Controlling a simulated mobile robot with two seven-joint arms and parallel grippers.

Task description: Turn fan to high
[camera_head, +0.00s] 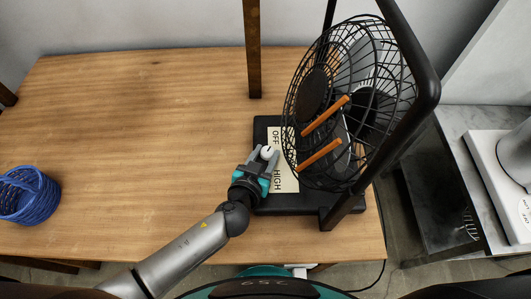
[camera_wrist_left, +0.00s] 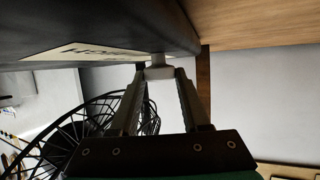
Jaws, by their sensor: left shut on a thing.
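A black wire-cage fan (camera_head: 350,100) stands at the right end of the wooden table, on a black base (camera_head: 300,203). A cream label (camera_head: 284,180) on the base reads OFF at its upper end and HIGH at its lower end. A white knob (camera_head: 268,153) sits at the label's left edge, nearer OFF. My left gripper (camera_head: 265,158) is shut on this knob, its fingers on either side. In the left wrist view the knob (camera_wrist_left: 158,72) is between the fingertips, with the base above it. My right gripper is not in view.
A blue woven basket (camera_head: 30,195) sits at the far left. Two orange sticks (camera_head: 322,137) show at the fan cage. A black frame (camera_head: 422,70) rises at the fan's right. A marble counter (camera_head: 478,180) lies further right.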

